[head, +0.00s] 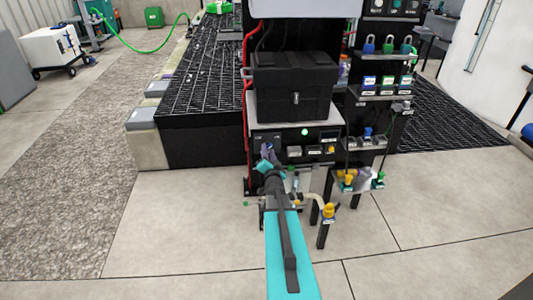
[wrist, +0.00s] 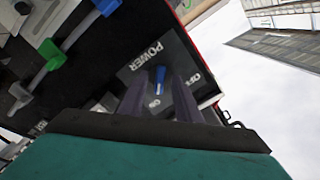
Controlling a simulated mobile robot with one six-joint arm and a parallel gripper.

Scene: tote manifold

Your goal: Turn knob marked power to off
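In the wrist view the blue knob (wrist: 160,76) sits on a dark plate (wrist: 133,73) with the white word POWER above it. Small white markings sit at the plate's right and below the knob; the right one looks like OFF and the lower one like ON. The knob's long handle lies along the line toward the lower marking. My gripper (wrist: 161,82) is open, its two dark fingers on either side of the knob in this view. I cannot tell whether they touch it. In the head view my gripper (head: 266,155) is at the machine's front panel (head: 265,139), and the knob is hidden.
In the wrist view a green lever (wrist: 49,49) and a blue one stand at the upper left. In the head view a black case (head: 294,88) sits above the panel. A yellow-topped pipe (head: 328,211) stands right of my arm.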

